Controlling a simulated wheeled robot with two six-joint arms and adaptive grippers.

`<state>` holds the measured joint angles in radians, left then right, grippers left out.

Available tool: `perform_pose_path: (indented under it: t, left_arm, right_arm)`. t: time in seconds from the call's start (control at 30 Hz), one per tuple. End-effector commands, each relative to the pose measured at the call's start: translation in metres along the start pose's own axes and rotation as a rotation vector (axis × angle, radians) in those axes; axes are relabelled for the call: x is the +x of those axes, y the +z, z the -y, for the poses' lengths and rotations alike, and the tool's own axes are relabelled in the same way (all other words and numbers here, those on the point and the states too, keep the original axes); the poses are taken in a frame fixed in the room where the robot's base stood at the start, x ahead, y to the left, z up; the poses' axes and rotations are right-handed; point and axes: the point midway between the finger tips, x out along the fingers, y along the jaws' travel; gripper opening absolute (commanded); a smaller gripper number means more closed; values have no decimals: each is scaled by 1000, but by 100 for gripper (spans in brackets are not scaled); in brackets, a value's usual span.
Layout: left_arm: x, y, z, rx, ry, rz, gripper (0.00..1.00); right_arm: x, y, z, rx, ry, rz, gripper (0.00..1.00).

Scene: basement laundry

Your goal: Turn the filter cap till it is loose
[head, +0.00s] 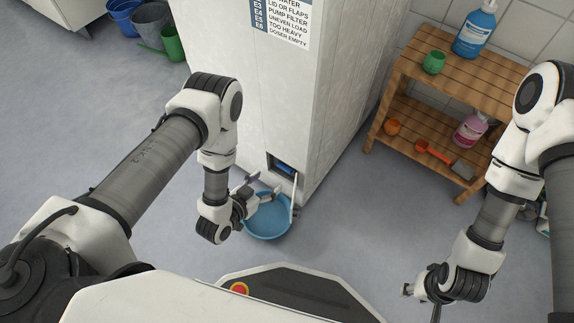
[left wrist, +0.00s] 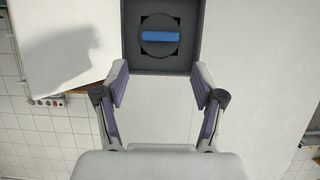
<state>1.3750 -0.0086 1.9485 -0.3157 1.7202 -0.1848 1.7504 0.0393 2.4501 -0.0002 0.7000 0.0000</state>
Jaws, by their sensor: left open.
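The filter cap (left wrist: 159,50) is a dark round disc with a blue bar handle across it, set in a square dark recess. In the left wrist view the blue bar lies level. The recess (head: 283,168) opens low on the white machine in the head view, with the blue handle just visible. My left gripper (head: 252,186) is in front of the recess, open and empty; its fingers (left wrist: 159,90) stand apart on either side below the cap, not touching it. My right gripper (head: 421,290) is low at the right, far from the machine; its fingers are too small to read.
A blue basin (head: 268,220) sits on the floor below the recess. An open flap (head: 294,191) stands at the recess's right. A wooden shelf (head: 413,94) with bottles and a red scoop stands at the right. Buckets (head: 152,24) stand at the back left. Floor at left is clear.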

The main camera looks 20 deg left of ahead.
Motion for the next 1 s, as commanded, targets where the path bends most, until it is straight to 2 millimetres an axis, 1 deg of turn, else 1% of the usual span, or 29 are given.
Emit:
perform_pose_path:
  t: [0.03,0.2,0.33,0.47,0.67,0.7,0.73,0.77,0.8,0.83,1.0]
  left_arm:
    - [8,4,-1,1,2,-4,69]
    - [42,5,-1,3,2,-6,69]
    - [64,4,0,2,1,-5,69]
    - [74,2,-1,1,1,-3,69]
    - [74,1,0,1,0,-2,69]
    - [74,1,0,1,0,-2,62]
    - [74,1,0,1,0,-2,51]
    - [74,1,0,1,0,-2,40]
    - [74,1,0,1,0,-2,26]
    - [74,1,0,1,0,-2,23]
    - [74,1,0,-1,1,-2,23]
  right_arm:
    - [8,0,0,0,0,1,40]
    - [26,0,0,1,0,1,40]
    - [35,0,0,1,0,1,40]
    - [38,0,0,1,0,1,40]
    - [36,0,0,1,0,0,40]
    - [36,0,0,1,0,0,40]
    - [36,0,0,1,0,0,40]
    - [36,0,0,1,0,0,40]
    - [36,0,0,1,0,0,40]
    - [36,0,0,1,0,0,40]
    - [36,0,0,1,0,0,40]
